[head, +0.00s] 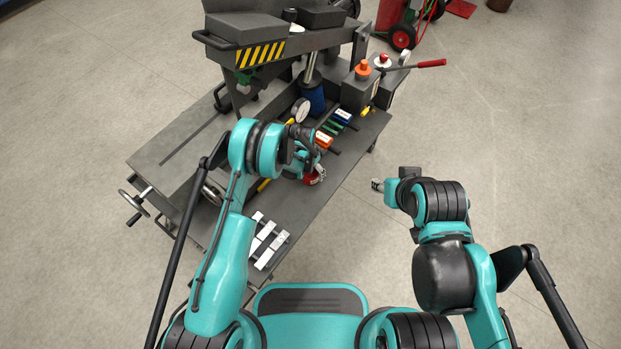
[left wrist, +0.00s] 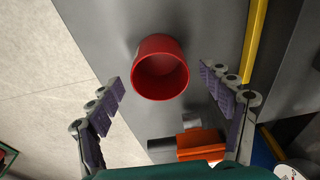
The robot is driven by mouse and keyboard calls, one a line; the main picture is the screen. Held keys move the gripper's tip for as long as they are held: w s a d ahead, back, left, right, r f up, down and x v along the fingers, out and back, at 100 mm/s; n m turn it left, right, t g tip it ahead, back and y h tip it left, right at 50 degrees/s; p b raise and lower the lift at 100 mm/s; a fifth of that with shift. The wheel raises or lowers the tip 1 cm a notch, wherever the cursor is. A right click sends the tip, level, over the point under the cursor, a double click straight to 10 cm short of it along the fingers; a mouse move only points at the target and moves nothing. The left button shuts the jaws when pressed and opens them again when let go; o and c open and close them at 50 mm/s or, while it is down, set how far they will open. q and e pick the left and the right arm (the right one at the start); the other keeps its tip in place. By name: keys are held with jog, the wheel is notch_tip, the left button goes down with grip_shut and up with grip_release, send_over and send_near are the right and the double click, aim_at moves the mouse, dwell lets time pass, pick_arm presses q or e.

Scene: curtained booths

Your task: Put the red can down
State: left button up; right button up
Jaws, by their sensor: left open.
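The red can (head: 315,177) is partly hidden by my left gripper (head: 308,164) in the head view, near the right edge of the grey bench. In the left wrist view the red can (left wrist: 161,82) stands on the grey bench top, its round open end facing the camera. The two fingers of my left gripper (left wrist: 160,84) are spread apart, one on each side of the can. Gaps show between the fingers and the can. My right gripper (head: 377,185) is over the floor to the right of the bench, too small to read, with nothing visible in it.
The grey bench (head: 335,165) carries an orange-and-white tool (head: 323,139), a blue one (head: 342,115) and a white slatted piece (head: 267,240). A yellow bar (left wrist: 256,35) lies beside the can. A dark machine with a striped arm (head: 262,54) stands behind.

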pick_arm(q)
notch_tip(320, 180, down, 2)
jog(key=shift+w+d+f, duration=0.1)
jog(key=shift+w, duration=0.05)
jog(key=c, duration=1.4)
jog(key=shift+r, duration=0.25)
